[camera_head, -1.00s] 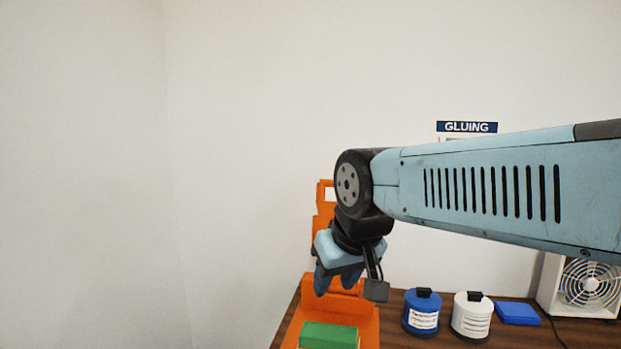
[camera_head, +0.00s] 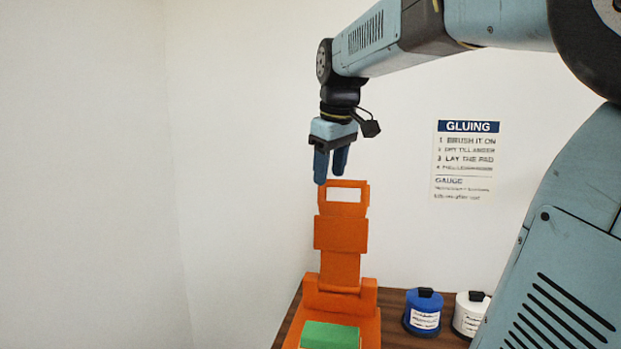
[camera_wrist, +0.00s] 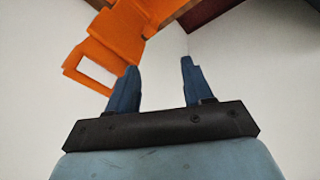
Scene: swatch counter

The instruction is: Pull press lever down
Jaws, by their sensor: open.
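The orange press lever (camera_head: 341,236) stands upright from the orange press base (camera_head: 367,324), with a rectangular handle loop at its top. The lever also shows at the upper left of the wrist view (camera_wrist: 118,33). A green block (camera_head: 329,336) lies on the base. My gripper (camera_head: 330,180) is open, its blue fingers pointing down just above the top of the handle loop. In the wrist view my fingers (camera_wrist: 157,80) are apart with nothing between them, and the handle loop shows by the left finger. Whether that finger touches the loop I cannot tell.
A blue jar (camera_head: 423,312) and a white jar (camera_head: 468,314) stand on the brown wooden counter (camera_head: 394,301) to the right of the press. A gluing sign (camera_head: 465,160) hangs on the wall. The space left of the lever is clear.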

